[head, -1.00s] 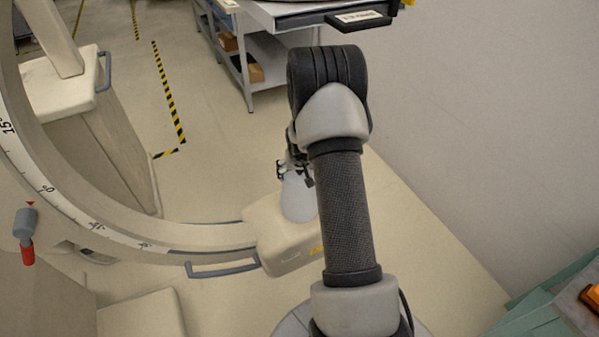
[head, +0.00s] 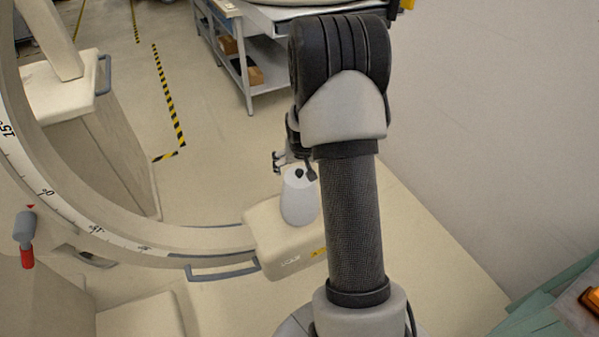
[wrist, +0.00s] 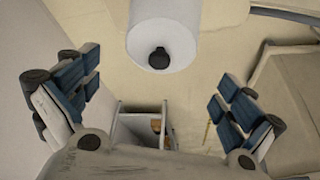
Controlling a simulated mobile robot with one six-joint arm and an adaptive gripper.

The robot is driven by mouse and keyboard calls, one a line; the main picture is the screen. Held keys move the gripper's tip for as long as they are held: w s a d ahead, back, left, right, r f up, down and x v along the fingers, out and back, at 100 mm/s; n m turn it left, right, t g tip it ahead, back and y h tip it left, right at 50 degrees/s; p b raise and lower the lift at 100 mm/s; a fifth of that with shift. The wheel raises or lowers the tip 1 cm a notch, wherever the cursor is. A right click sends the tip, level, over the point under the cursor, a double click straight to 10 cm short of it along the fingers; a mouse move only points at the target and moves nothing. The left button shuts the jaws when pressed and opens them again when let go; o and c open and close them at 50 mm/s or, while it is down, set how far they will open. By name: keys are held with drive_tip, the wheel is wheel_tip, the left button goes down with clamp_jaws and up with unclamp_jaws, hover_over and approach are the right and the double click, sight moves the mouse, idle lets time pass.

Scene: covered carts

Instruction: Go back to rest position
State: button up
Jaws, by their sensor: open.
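My gripper (wrist: 157,85) is open in the wrist view, with its blue-padded fingers wide apart and nothing between them. In the head view only a small dark part of my gripper (head: 280,160) shows, left of my arm; the rest is hidden behind it. A white rounded cylinder with a dark knob (head: 299,205) stands upright on the beige block at the end of the large ring. The cylinder (wrist: 165,22) also shows in the wrist view, beyond the fingers and apart from them.
The big beige ring machine (head: 215,238) with its grey handle (head: 222,273) fills the left and lower middle. A grey shelved cart (head: 247,75) stands at the back. A green cloth (head: 545,318) lies at the lower right. A plain wall (head: 490,130) borders the right.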

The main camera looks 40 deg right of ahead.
drive_tip(key=s+a+r+n, duration=0.1)
drive_tip(key=s+a+r, duration=0.2)
drive_tip(key=a+r, duration=0.35)
drive_tip(key=s+a+r+n+y, duration=0.1)
drive_tip(key=s+a+r, duration=0.1)
drive_tip(key=a+r, duration=0.4)
drive_tip(key=s+a+r+n, duration=0.1)
drive_tip(key=s+a+r, duration=0.2)
drive_tip(key=a+r, duration=0.35)
drive_tip(key=s+a+r+n, duration=0.2)
drive_tip(key=s+a, duration=0.3)
drive_tip(key=s, duration=0.3)
drive_tip(key=s+a+r+n+t+y, duration=0.1)
drive_tip(key=s+a+r+n, duration=0.1)
drive_tip(key=s+a, duration=0.4)
drive_tip(key=s+r, duration=0.1)
drive_tip(key=s, duration=0.2)
drive_tip(key=shift+s+r+y, duration=0.15)
drive_tip(key=shift+r+y, duration=0.05)
drive_tip(key=shift+y, duration=0.1)
